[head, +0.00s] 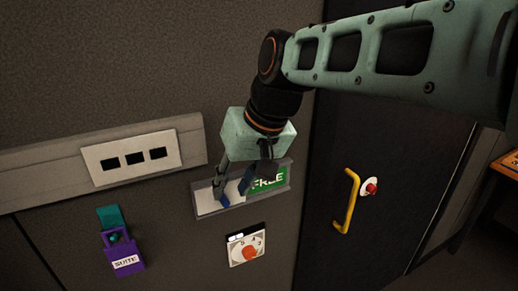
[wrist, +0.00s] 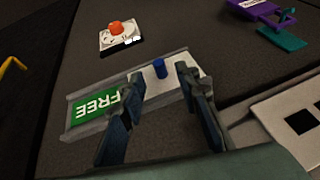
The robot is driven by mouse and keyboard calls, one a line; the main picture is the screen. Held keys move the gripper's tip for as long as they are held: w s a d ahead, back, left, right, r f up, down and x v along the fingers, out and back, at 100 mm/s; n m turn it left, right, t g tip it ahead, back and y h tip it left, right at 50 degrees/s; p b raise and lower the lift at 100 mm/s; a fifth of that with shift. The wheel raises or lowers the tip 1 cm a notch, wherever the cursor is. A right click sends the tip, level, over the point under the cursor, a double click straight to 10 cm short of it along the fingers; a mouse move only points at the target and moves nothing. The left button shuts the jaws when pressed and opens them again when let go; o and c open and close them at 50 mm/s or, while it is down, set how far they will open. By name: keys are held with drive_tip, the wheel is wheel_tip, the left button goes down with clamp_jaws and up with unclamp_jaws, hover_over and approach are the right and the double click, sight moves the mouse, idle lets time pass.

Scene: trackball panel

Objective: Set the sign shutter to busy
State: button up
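The sign (head: 287,186) is a grey rail on the wall. It shows green FREE at its right end in the head view. A white sliding shutter (head: 206,199) covers the left part and bears a blue knob (head: 224,202). In the wrist view the sign is turned round, with the FREE panel (wrist: 96,109) at left and the blue knob (wrist: 159,68) standing out of the white shutter (wrist: 158,84). My gripper (head: 232,189) is open in front of the sign. In the wrist view its fingers (wrist: 160,76) stand on either side of the knob, with gaps visible; contact is not seen.
A rotary dial with an orange knob (head: 249,252) sits below the sign. A purple SUITE tag holder (head: 124,252) hangs lower left. A white panel with dark slots (head: 131,158) is on the rail at left. A dark door with a yellow handle (head: 347,200) is at right.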

sight(227, 200)
drive_tip(key=shift+x, duration=1.9)
clamp_jaws()
